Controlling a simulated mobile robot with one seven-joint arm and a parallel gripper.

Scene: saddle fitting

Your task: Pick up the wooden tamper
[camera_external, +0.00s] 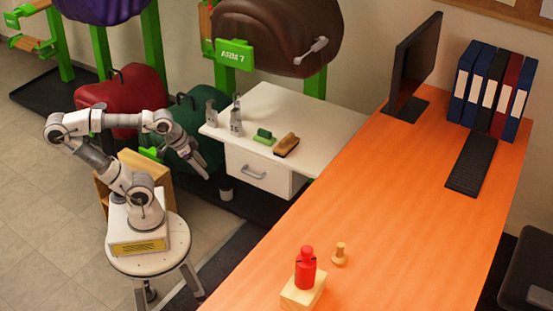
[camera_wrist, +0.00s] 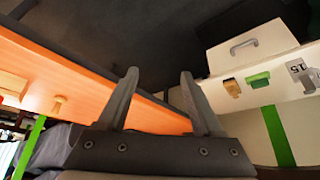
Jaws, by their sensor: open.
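The wooden tamper (camera_external: 340,255) is a small, light wood piece with a round base and a knob on top. It stands upright on the orange desk, just right of the red bottle. In the wrist view the tamper (camera_wrist: 59,104) shows small at the left. My gripper (camera_external: 203,172) hangs beside the white drawer cabinet, well away from the tamper and left of the desk. In the wrist view its two grey fingers (camera_wrist: 160,75) are apart with nothing between them.
A red bottle (camera_external: 305,268) stands on a wooden block (camera_external: 302,291) close to the tamper. The orange desk (camera_external: 400,210) is mostly clear, with a monitor (camera_external: 415,62), keyboard (camera_external: 472,165) and binders at the back.

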